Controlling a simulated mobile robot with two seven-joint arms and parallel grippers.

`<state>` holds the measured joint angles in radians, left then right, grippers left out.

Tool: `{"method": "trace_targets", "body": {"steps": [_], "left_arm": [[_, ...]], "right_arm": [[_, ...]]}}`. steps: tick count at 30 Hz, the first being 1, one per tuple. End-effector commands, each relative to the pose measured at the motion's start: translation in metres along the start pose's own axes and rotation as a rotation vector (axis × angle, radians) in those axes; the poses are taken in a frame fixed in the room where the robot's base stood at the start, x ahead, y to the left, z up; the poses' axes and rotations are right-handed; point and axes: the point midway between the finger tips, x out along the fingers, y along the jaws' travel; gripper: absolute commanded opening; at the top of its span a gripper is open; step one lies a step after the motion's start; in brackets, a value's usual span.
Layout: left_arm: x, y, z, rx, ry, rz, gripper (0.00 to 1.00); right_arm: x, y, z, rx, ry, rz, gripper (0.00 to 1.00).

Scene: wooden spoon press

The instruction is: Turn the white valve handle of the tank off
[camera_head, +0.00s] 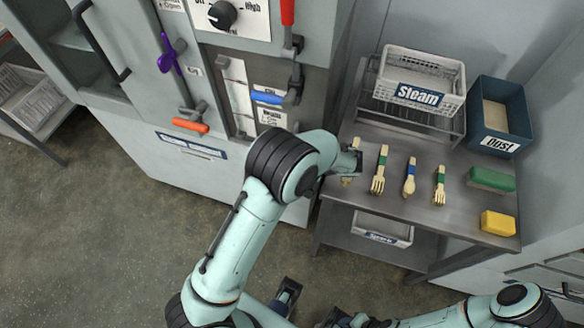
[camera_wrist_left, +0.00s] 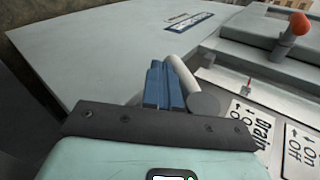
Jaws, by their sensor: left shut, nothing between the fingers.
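The white valve handle (camera_wrist_left: 181,73) shows in the left wrist view as a pale curved bar. It runs up from a round grey hub (camera_wrist_left: 204,103) beside the tank's Drain On/Off label (camera_wrist_left: 258,126). My left gripper (camera_wrist_left: 163,86) has its blue fingers shut and empty, just left of the handle. I cannot tell whether they touch it. In the head view my left arm hides the handle and most of that gripper. My right arm lies along the bottom right edge. What seems to be its gripper (camera_head: 286,294) is dark at the bottom, its fingers unclear.
The tank front carries an orange handle (camera_head: 190,126), a purple handle (camera_head: 170,55), a blue handle (camera_head: 266,97) and a red handle (camera_head: 287,12). To the right, a metal table (camera_head: 400,140) holds a Steam basket (camera_head: 421,82), a Dust bin (camera_head: 500,115), utensils and sponges.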

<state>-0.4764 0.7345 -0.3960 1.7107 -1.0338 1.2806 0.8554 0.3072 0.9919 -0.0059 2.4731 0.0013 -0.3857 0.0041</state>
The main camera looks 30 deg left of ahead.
Motion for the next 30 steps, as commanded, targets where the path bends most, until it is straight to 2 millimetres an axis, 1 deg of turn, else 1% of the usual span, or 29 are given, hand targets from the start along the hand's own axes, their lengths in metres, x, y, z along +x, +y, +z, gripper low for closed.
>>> {"method": "trace_targets", "body": {"steps": [5, 9, 15, 30], "left_arm": [[0.006, -0.004, 0.002, 0.002, -0.003, -0.007, 0.00], [0.008, -0.006, 0.002, 0.010, -0.020, -0.103, 0.00], [0.010, -0.010, 0.003, 0.014, -0.033, -0.172, 0.00], [0.010, -0.012, 0.003, 0.016, -0.040, -0.214, 0.00]], "right_arm": [[0.007, 0.003, 0.000, 0.001, -0.002, 0.001, 0.43], [0.011, 0.004, 0.000, 0.001, -0.003, 0.001, 0.43], [0.013, 0.005, 0.000, 0.001, -0.004, 0.001, 0.43], [0.014, 0.005, 0.001, 0.002, -0.004, 0.001, 0.43]]}}
